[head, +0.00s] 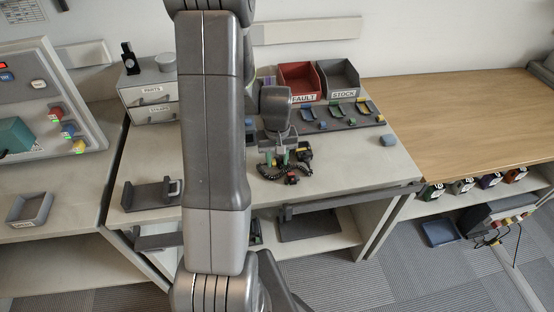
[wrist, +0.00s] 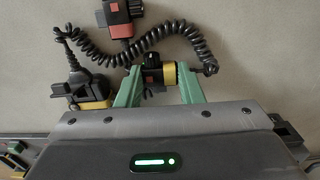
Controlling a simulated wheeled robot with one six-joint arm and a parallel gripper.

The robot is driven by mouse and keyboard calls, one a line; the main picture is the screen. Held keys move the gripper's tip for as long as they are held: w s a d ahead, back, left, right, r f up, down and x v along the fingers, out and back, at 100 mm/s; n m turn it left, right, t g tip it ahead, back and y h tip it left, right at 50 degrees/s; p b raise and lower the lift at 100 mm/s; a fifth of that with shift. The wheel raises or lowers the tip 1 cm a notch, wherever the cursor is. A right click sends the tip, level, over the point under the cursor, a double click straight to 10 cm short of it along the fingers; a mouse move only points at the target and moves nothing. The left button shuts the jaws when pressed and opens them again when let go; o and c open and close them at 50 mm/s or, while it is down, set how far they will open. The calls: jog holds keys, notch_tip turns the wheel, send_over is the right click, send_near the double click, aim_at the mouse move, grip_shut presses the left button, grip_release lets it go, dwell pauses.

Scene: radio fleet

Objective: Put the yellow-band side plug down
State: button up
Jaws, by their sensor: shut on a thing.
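The yellow-band side plug (wrist: 170,74) is a small black piece with a yellow band and an orange mark. My gripper (wrist: 158,82) is shut on it with its green fingers, one on each side. In the head view my gripper (head: 277,158) points down over the middle bench. The plug is mostly hidden there behind the fingers. In the wrist view a coiled black cord runs close past the plug. I cannot tell whether the plug touches the bench top.
A black-and-red plug (wrist: 122,26) and a black piece with a yellow base (wrist: 90,96) lie close by, along the cord. Behind stand a red FAULT bin (head: 299,83), a grey STOCK bin (head: 339,80) and a cradle rack (head: 345,122). The bench's front right is clear.

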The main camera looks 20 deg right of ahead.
aim_at(277, 161)
jog(key=shift+f, duration=0.55)
jog(key=shift+f, duration=0.25)
jog(key=o, duration=0.9)
jog(key=shift+r, duration=0.1)
jog(key=shift+r, duration=0.1)
notch_tip(277, 161, up, 12)
jog(key=shift+r, duration=0.1)
